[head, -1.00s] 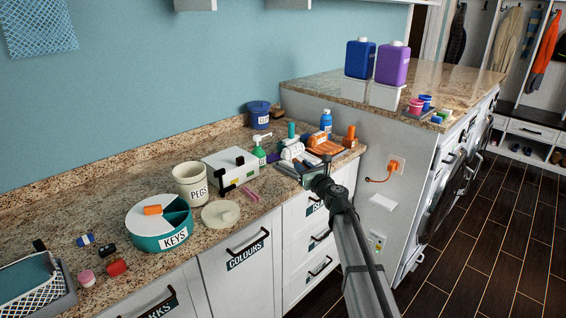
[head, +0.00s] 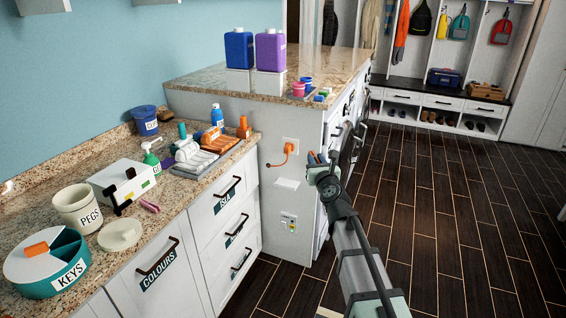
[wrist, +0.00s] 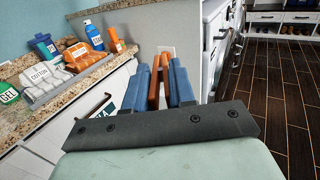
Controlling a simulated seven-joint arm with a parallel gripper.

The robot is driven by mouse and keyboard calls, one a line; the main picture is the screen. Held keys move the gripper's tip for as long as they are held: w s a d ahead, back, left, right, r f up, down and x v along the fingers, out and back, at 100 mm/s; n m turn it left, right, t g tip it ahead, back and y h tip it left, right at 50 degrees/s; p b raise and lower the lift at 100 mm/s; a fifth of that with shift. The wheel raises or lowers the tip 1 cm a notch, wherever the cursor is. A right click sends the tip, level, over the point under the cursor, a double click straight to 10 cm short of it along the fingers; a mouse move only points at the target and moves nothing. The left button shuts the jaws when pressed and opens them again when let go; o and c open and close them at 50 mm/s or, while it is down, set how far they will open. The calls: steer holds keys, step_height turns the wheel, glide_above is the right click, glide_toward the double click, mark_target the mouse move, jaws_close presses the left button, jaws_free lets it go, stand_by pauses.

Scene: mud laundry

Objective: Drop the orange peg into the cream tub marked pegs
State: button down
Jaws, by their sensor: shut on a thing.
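The cream tub marked PEGS (head: 78,210) stands upright on the granite counter at the left of the head view, open at the top. Its inside bottom is hidden. My gripper (head: 318,158) is far to its right, in the air beyond the counter's end and in front of the raised cabinet. In the wrist view, its blue fingers (wrist: 160,85) are shut on the orange peg (wrist: 154,88), which shows between them. The peg is small and partly covered by the fingers. The tub is not in the wrist view.
A cream lid (head: 120,235) lies beside the tub. A teal KEYS tub (head: 48,280) with an orange block on top is in front left. A white box (head: 122,182) and a grey tray with cloths and bottles (head: 195,165) stand behind. Open dark floor (head: 450,220) lies right.

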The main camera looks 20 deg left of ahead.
steer(key=w+d+r+m+t+h, duration=0.1)
steer(key=d+r+m+h, duration=0.15)
steer(key=d, duration=1.25)
steer(key=w+d+r+m+t+h, duration=0.15)
steer(key=d+h, duration=0.25)
steer(key=d, duration=1.1)
steer(key=s+a+n+g+y, duration=0.1)
steer(key=s+a+n+y, duration=0.2)
steer(key=a, duration=1.1)
steer(key=s+a+n+g+y, duration=0.1)
steer(key=s+a+g+y, duration=0.15)
steer(key=s+a, duration=0.75)
steer(key=a+n+y, duration=0.2)
steer(key=a+y, duration=0.1)
steer(key=a, duration=1.4)
steer(key=s+a+r+n+g+y, duration=0.25)
steer(key=s+a+n+g, duration=0.35)
steer(key=s+a, duration=1.4)
steer(key=s+a+r+n+g+y, duration=0.1)
steer(key=s+a+n+g+y, duration=0.5)
steer(key=s+a, duration=1.3)
steer(key=w+a+f+m+g+h, duration=0.2)
steer(key=w+a+f, duration=0.2)
steer(key=f, duration=0.1)
steer(key=shift+f+m, duration=0.3)
steer(key=shift+f, duration=0.05)
steer(key=c, duration=0.9)
jaws_free()
